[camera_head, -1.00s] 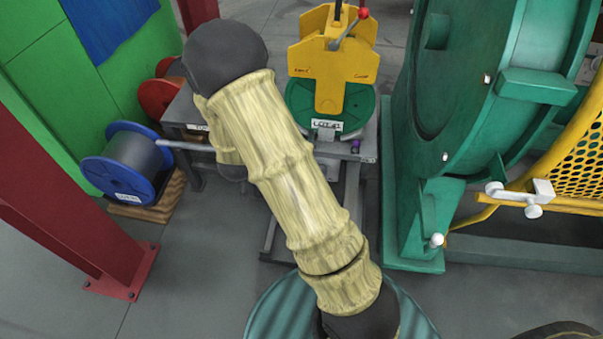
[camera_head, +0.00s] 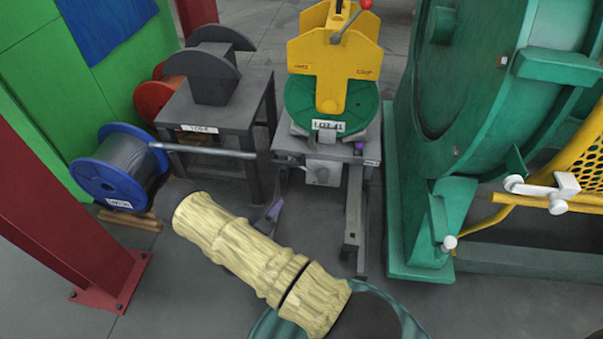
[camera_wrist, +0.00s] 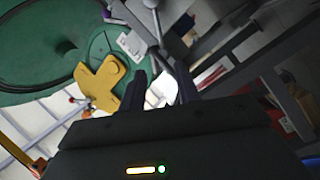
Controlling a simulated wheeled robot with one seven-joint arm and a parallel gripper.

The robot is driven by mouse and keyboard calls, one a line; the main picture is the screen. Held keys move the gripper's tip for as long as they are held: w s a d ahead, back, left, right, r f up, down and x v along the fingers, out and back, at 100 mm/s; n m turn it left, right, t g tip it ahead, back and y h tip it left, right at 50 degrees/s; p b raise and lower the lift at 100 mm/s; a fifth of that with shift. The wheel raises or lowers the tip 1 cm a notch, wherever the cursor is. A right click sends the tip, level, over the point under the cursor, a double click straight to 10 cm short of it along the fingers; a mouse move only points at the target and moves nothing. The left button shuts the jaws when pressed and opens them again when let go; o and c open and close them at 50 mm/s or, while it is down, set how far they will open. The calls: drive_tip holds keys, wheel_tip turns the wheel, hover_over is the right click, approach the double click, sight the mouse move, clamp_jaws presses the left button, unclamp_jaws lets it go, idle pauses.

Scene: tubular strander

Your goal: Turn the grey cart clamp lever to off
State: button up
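The cart (camera_head: 283,147) stands behind my arm, with a green disc and a yellow holder on top. A grey box with a round knob (camera_head: 323,175) is on its front below the LOT 41 label; I take this as the clamp, but its lever is not clear. In the wrist view a thin pale rod (camera_wrist: 156,22) with a rounded grey part shows beyond the fingertips. I cannot tell its setting. My gripper (camera_wrist: 160,72) is open, its two dark fingers apart with nothing clearly held. In the head view it is mostly hidden behind my arm, low in front of the cart.
A red-knobbed lever (camera_head: 350,22) is on the yellow holder (camera_head: 333,65). A dark table (camera_head: 225,143) with a grey bar (camera_head: 205,151) and a blue spool (camera_head: 115,170) stand left. A large green machine (camera_head: 455,110) closes off the right. A red post is at far left.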

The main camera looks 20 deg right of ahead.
sight(309, 170)
drive_tip(key=b+x, duration=0.7)
drive_tip(key=x, duration=1)
drive_tip(key=shift+w+d+b, duration=0.2)
drive_tip(key=shift+b, duration=0.15)
clamp_jaws()
